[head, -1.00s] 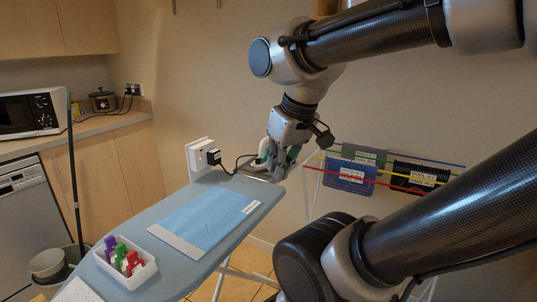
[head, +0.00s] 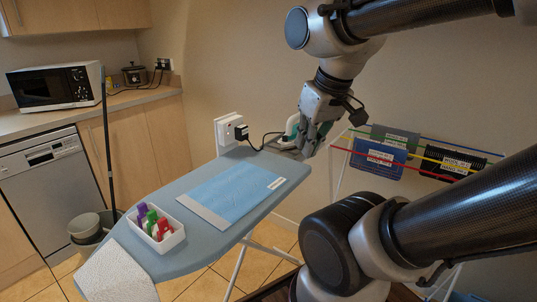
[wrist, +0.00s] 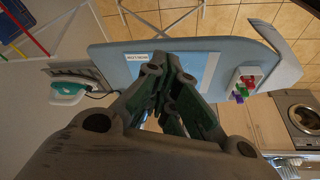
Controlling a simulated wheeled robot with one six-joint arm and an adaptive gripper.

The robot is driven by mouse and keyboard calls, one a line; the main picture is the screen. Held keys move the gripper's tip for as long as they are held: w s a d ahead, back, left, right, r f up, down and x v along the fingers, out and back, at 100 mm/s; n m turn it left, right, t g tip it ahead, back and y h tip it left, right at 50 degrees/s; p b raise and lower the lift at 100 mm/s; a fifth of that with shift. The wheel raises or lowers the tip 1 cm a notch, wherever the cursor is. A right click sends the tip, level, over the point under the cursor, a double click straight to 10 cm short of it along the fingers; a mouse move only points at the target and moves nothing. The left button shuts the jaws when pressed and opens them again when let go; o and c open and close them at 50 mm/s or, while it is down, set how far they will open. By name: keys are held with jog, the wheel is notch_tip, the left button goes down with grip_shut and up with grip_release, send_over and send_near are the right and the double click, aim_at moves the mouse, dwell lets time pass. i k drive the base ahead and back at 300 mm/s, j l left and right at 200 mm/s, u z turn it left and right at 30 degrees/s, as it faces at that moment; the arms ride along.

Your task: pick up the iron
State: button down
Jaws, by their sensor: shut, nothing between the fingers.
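The iron, white and teal, lies at the far end of the ironing board (head: 165,196). In the head view the iron (head: 292,125) is partly hidden behind my gripper (head: 312,150). In the wrist view the iron (wrist: 68,89) is whole at the left, on a grey metal rest, with its cord running right. My gripper (wrist: 166,58) is shut and empty. In the wrist view its fingertips overlap the board's blue cloth, to the right of the iron and apart from it. In the head view I cannot tell the gap between them.
A white tray (head: 172,240) of coloured clips and a blue cloth (head: 225,195) lie on the board. A wall socket (head: 229,133) with a black plug is behind it. A rack with coloured rails and dark folded items (head: 378,158) stands at the right.

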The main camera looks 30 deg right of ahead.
aim_at(291, 131)
jog(key=i+l+z, duration=0.1)
jog(key=l, duration=0.25)
jog(key=i+l+z, duration=0.1)
jog(key=l, duration=0.25)
jog(key=i+l+z, duration=0.1)
jog(key=l, duration=0.25)
jog(key=i+l+z, duration=0.15)
jog(key=i+l, duration=0.05)
jog(key=l, duration=0.1)
